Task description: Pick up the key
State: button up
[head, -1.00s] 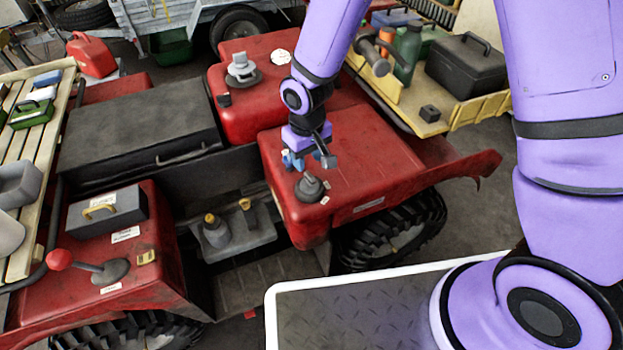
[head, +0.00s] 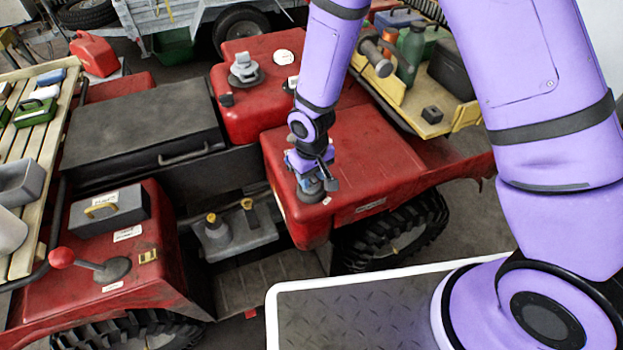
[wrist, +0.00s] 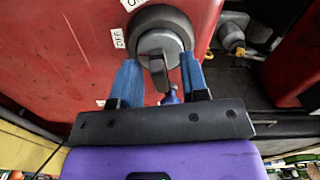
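The key (wrist: 158,72) looks like a dark flat tab standing out of a round grey switch (wrist: 150,22) with a black surround, on the red bodywork. Labels, one reading OFF, sit beside the switch. My gripper (wrist: 161,70) is open, with one blue finger on each side of the key and a visible gap to it. A small bluish piece hangs by the key, too small to identify. In the head view my gripper (head: 313,182) is right over the switch (head: 310,193) on the front corner of the red box and hides the key.
Another knob (head: 243,68) stands on the red body further back. A red-balled lever (head: 62,258) and a grey box with a yellow handle (head: 108,210) are at the left. A yellow tray (head: 420,120) with a can, a bottle and a dark case lies at the right.

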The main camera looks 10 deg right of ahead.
grip_shut()
jog(key=shift+r, duration=0.1)
